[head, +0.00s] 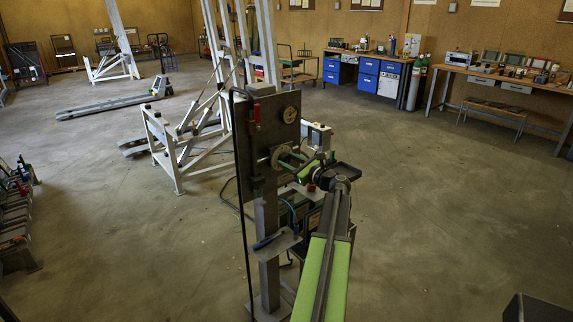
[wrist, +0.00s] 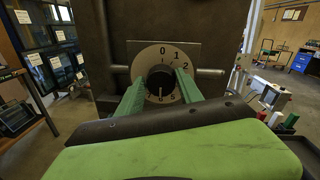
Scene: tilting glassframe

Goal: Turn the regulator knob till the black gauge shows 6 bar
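The regulator knob (wrist: 160,78) is dark and round, in the middle of a pale ring scale (wrist: 162,51) with black numbers, 0 at the top. It is seen end-on in the wrist view. My gripper (wrist: 159,84) has its two green fingers on either side of the knob, spread wider than its dark face. Contact with its sides cannot be told. In the head view my gripper (head: 290,162) reaches the front of the upright panel (head: 266,130). I cannot make out a black gauge.
The panel stands on a metal post (head: 267,250) with a small shelf (head: 275,244). A white frame (head: 172,160) stands behind at left. Thin rods stick out on both sides of the scale in the wrist view.

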